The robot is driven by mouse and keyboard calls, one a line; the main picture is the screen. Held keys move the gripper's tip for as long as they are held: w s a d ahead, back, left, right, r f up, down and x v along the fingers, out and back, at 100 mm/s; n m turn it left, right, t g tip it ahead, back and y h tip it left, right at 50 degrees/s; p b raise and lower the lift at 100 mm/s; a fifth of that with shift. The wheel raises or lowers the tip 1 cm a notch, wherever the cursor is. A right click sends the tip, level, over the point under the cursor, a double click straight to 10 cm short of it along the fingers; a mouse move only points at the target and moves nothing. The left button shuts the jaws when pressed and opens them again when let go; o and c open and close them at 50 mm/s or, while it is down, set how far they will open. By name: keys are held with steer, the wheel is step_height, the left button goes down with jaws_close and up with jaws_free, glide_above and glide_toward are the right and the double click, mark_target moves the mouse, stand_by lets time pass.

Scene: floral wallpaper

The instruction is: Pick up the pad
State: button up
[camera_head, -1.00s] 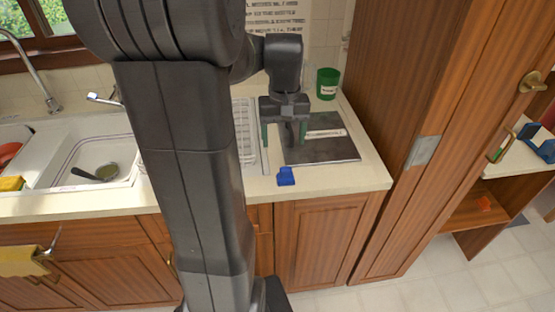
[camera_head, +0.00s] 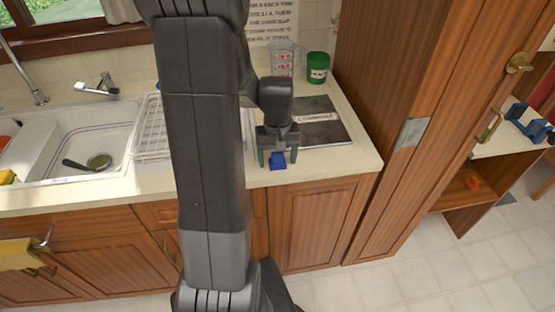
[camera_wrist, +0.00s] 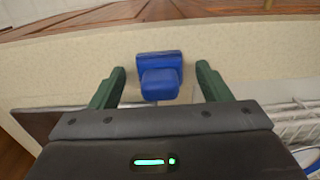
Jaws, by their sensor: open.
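A small blue block-like piece (camera_head: 278,163), which looks like the pad, sits on the pale countertop near its front edge. In the wrist view the blue piece (camera_wrist: 160,82) shows a wide back part and a smaller block in front. My gripper (camera_head: 278,156) is open, its green fingers pointing down on either side of the blue piece. In the wrist view the gripper (camera_wrist: 160,77) has a gap between each finger and the piece. I cannot tell whether the fingertips are level with it.
A dark flat board (camera_head: 325,130) with a pale label lies behind the gripper. A green cup (camera_head: 318,68) and a clear measuring cup (camera_head: 283,60) stand at the back. A white dish rack (camera_head: 152,130) and sink are to the left; a tall wooden cabinet (camera_head: 390,70) rises at the right.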

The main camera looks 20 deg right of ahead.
steer(key=shift+f, duration=0.1)
steer(key=shift+c, duration=0.2)
steer(key=c, duration=1.1)
steer(key=shift+o, duration=0.2)
step_height(320, 180, up, 10)
steer(key=shift+r, duration=0.1)
